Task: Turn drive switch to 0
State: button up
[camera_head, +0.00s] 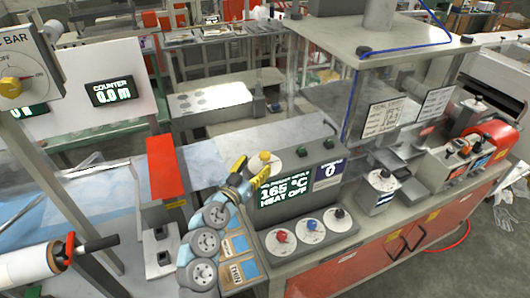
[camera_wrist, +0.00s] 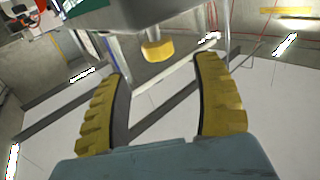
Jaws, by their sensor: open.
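A yellow knob (camera_head: 264,157) sits on a pale round dial at the upper left of the grey control box (camera_head: 322,171). Red (camera_head: 282,236), blue (camera_head: 310,225) and black (camera_head: 339,213) knobs sit on dials along the box's lower front. Which one is the drive switch cannot be read from labels. My gripper (camera_head: 243,173) is open and empty, just left of the box's yellow knob. In the wrist view, a yellow knob (camera_wrist: 157,50) shows ahead between the open yellow fingers (camera_wrist: 159,75), apart from them.
The box's displays (camera_head: 284,188) read 165 °C, HEAT OFF and 0. A counter display (camera_head: 112,91) reads 0.0 m at left.

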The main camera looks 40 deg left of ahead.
aim_at(262, 157)
jog(key=shift+p+x, duration=0.3)
jog(key=shift+x, duration=2.85)
jog(key=c, duration=1.2)
